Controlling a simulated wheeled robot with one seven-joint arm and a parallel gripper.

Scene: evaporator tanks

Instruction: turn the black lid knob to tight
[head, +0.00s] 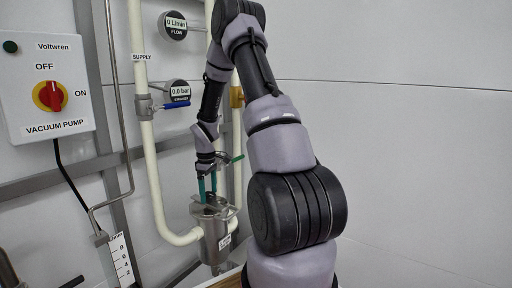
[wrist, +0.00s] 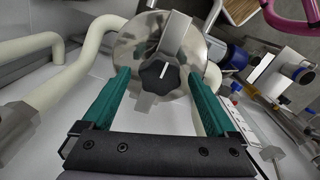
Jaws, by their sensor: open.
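The black lid knob (wrist: 160,75) is a lobed knob with a white pointer line, on top of a shiny metal lid (wrist: 127,49). In the wrist view it lies between and beyond the two green fingers of my gripper (wrist: 160,82). The gripper is open, with a finger to each side of the knob and a gap on both sides. In the head view my gripper (head: 207,188) points down just above the metal strainer vessel (head: 214,240). The knob is mostly hidden there by the fingers. I cannot make out any tight mark.
Cream pipes (head: 150,150) run on both sides of the vessel. A blue-handled valve (head: 175,104) and a green lever (head: 237,158) are close to my arm. A vacuum pump switch box (head: 48,85) is at left. The right wall area is clear.

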